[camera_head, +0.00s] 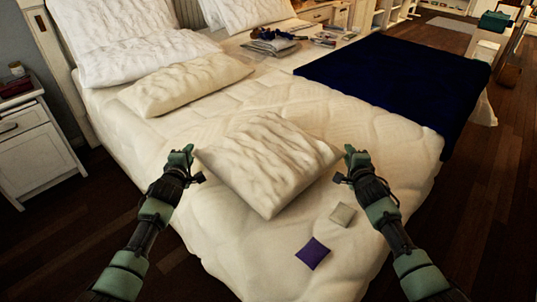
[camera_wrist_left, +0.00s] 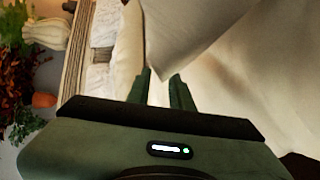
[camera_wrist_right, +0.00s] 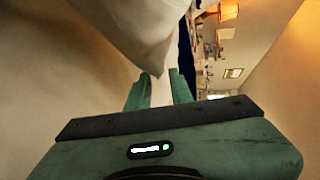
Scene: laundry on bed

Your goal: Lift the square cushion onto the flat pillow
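The square cushion (camera_head: 265,160), pale and wrinkled, is over the front part of the bed, one corner toward me. My left gripper (camera_head: 190,150) is at its left corner and my right gripper (camera_head: 348,151) at its right corner. In the left wrist view, the cushion (camera_wrist_left: 185,35) narrows to a corner between the nearly closed fingers (camera_wrist_left: 159,80). In the right wrist view, the cushion's other corner (camera_wrist_right: 145,35) sits between the fingers (camera_wrist_right: 161,80) likewise. Whether its underside touches the bed is unclear. The flat pillow (camera_head: 185,84), cream and long, lies behind it toward the headboard.
A small purple pad (camera_head: 312,253) and a small grey pad (camera_head: 343,214) lie at the bed's front. A dark blue blanket (camera_head: 395,80) covers the right side. Large white pillows (camera_head: 130,40) are at the headboard. Quilt between cushion and flat pillow is clear.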

